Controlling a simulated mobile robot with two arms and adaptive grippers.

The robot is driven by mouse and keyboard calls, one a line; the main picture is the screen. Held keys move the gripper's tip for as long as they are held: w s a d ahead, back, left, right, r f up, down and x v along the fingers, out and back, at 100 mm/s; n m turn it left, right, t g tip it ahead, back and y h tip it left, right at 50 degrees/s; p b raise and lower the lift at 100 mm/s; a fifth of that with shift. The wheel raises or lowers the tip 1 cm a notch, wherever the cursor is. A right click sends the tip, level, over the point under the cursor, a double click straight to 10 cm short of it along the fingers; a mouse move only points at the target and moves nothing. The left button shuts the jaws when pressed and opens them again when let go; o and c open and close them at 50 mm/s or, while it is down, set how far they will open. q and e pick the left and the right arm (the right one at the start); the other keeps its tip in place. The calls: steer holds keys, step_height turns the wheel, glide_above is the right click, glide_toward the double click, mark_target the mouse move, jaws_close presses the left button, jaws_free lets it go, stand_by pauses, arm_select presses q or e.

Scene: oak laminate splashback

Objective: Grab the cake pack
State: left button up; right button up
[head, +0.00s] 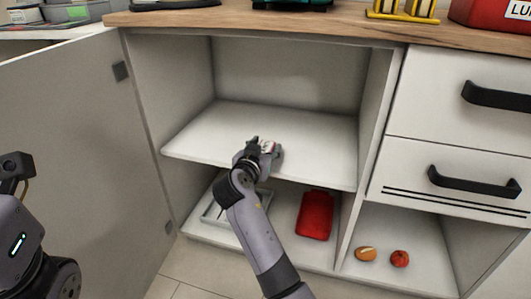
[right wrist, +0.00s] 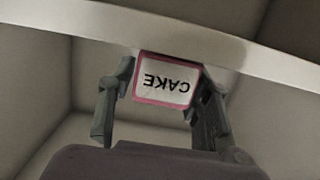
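The cake pack (right wrist: 165,82) is a small white box with a pink-red border. Its word CAKE reads upside down in the right wrist view. In the head view the pack (head: 268,146) shows small, near the front edge of the upper shelf (head: 300,132). My right gripper (right wrist: 166,88) has one finger on each side of the pack, close against its edges. I cannot tell whether the fingers press on it. In the head view the right gripper (head: 267,146) partly covers the pack. Part of my left arm shows at the lower left, but its fingers do not show.
The open cabinet door (head: 75,140) stands at the left. Below the shelf are a red container (head: 315,215) and a light tray (head: 211,210). A bread roll (head: 366,254) and a red apple (head: 400,259) lie at the lower right. The upper shelf is otherwise clear.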

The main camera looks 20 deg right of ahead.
steer(key=c, duration=0.8)
